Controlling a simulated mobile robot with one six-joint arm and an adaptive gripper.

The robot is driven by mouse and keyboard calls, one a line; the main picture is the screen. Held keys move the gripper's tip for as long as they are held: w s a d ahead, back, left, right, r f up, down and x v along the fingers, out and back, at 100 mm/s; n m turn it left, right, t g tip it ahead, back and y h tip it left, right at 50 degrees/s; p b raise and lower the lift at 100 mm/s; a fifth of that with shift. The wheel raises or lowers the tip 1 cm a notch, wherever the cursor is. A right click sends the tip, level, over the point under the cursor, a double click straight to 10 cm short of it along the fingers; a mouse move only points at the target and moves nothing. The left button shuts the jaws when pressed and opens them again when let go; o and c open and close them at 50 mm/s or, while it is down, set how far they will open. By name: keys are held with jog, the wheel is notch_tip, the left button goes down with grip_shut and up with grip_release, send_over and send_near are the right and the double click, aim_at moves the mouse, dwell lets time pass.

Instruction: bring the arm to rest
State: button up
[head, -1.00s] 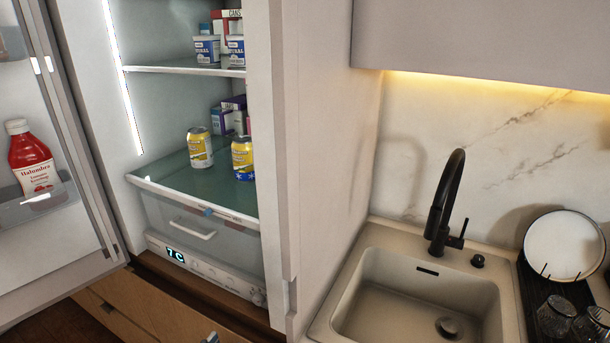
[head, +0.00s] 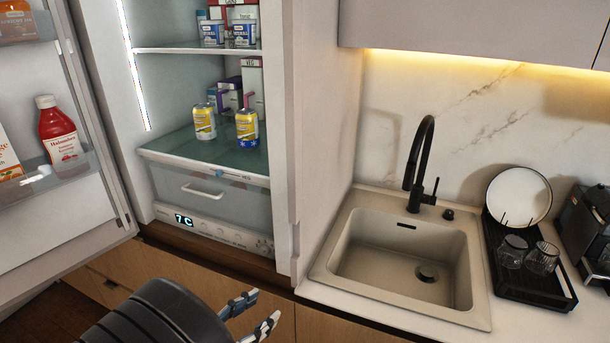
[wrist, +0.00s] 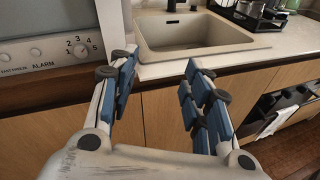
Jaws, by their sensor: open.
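My gripper (head: 254,316) shows at the bottom of the head view, in front of the wooden cabinet fronts below the fridge and counter. In the wrist view my gripper (wrist: 160,95) has its two blue-padded fingers spread apart, with nothing between them. It points toward the cabinet fronts below the sink, clear of them as far as I can tell. My dark arm link hides part of the floor and lower cabinets in the head view.
The fridge door (head: 60,130) stands open at left, with a ketchup bottle (head: 60,133) in its rack. Two yellow cans (head: 204,122) stand on the fridge's lower shelf (head: 190,150). The sink (head: 400,255), a dish rack (head: 530,275) and the counter edge are at right.

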jog(key=s+d+r+m+g, duration=0.35)
jog(key=d+m+g, duration=0.2)
jog(key=d, duration=0.45)
jog(key=s+d+r+m+g, duration=0.2)
jog(key=d+r+m+g, duration=0.3)
jog(key=d, duration=0.4)
jog(key=s+d+r+m+t+y, duration=0.1)
jog(key=s+d+r+m+y, duration=0.1)
jog(key=s+m+y, duration=0.3)
jog(key=s+d+r+m+t+y, duration=0.2)
jog(key=s+m+y, duration=0.3)
jog(key=s+m, duration=0.3)
jog(key=shift+s+d+r+m, duration=0.4)
jog(key=shift+d+m, duration=0.2)
jog(key=shift+m, duration=0.45)
